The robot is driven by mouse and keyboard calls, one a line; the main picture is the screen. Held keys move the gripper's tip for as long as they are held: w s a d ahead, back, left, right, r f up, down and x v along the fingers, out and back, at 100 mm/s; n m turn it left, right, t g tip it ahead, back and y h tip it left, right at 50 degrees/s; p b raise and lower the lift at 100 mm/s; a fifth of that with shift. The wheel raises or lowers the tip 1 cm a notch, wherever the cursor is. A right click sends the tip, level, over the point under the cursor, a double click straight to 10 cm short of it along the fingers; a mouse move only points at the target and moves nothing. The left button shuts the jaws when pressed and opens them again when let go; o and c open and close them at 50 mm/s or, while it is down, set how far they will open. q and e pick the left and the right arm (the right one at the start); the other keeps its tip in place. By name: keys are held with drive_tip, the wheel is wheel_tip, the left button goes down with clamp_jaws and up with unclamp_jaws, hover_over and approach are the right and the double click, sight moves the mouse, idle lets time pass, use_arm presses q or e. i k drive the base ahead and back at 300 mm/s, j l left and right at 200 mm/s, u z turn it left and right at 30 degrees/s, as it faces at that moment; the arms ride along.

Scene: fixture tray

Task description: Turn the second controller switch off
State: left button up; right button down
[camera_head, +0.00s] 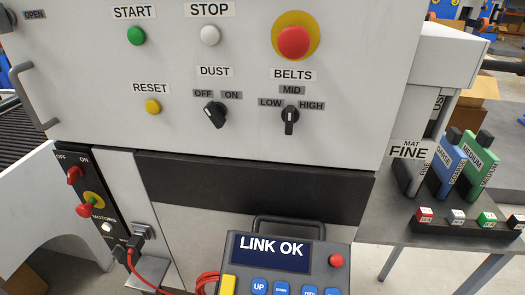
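A black strip panel (112,262) on the machine's left side carries a red rotary switch (74,175) under OFF and ON labels; its setting is hard to read. The BELTS switch (290,120) points up at MID. A hand controller (275,270) with a LINK OK screen stands at the bottom. No label reads "second controller switch". Neither of my grippers is in view.
Green START (136,36), white STOP (210,36), yellow RESET (153,106) and a large red button (293,42) are on the front panel. A red cable (150,287) runs from a plug at left. A table (400,232) with labelled blocks stands at right.

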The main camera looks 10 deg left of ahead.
sight(75, 172)
drive_tip(key=u, duration=1.55)
drive_tip(key=j+z, duration=0.1)
drive_tip(key=i, duration=0.05)
